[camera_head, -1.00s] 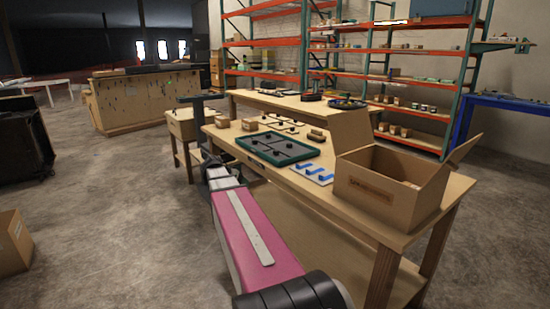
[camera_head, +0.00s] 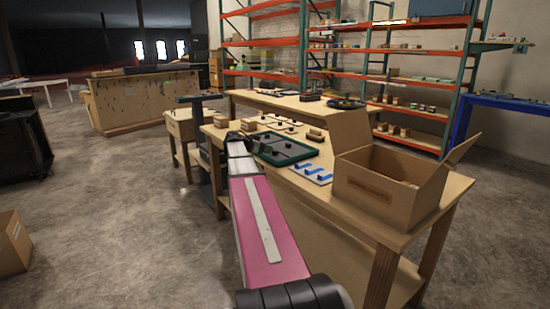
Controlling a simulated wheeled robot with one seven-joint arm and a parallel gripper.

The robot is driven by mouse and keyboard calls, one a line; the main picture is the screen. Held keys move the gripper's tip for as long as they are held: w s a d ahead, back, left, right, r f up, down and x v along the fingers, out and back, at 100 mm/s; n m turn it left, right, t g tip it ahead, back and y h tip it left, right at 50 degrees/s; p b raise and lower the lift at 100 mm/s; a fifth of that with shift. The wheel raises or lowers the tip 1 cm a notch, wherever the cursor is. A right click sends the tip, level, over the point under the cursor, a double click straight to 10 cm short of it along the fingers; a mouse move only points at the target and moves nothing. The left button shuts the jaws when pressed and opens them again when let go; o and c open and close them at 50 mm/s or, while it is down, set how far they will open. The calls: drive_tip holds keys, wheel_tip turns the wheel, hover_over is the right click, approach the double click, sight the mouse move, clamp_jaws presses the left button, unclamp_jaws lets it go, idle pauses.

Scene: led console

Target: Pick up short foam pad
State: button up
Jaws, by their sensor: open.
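My arm reaches out over the left edge of the wooden workbench (camera_head: 385,224). My gripper (camera_head: 240,136) is small and dark at its far end, near the left end of the green-rimmed tray (camera_head: 300,161). It is open, and I see nothing held in it. Small tan blocks lie on the bench: one (camera_head: 222,121) at the far left corner, one (camera_head: 249,126) just beyond my gripper, and a pair (camera_head: 315,135) behind the tray. I cannot tell which of them, if any, is the short foam pad. My gripper may hide part of the bench there.
A white board with blue pieces (camera_head: 312,174) lies in front of the tray. An open cardboard box (camera_head: 375,190) stands at the bench's right end. A smaller wooden stand (camera_head: 186,128) is beyond the left end.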

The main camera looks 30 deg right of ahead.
sight(274, 151)
drive_tip(key=x, duration=0.5)
drive_tip(key=shift+s+a+f, duration=0.1)
drive_tip(key=shift+f, duration=0.15)
drive_tip(key=c, duration=1)
drive_tip(key=shift+r, duration=0.1)
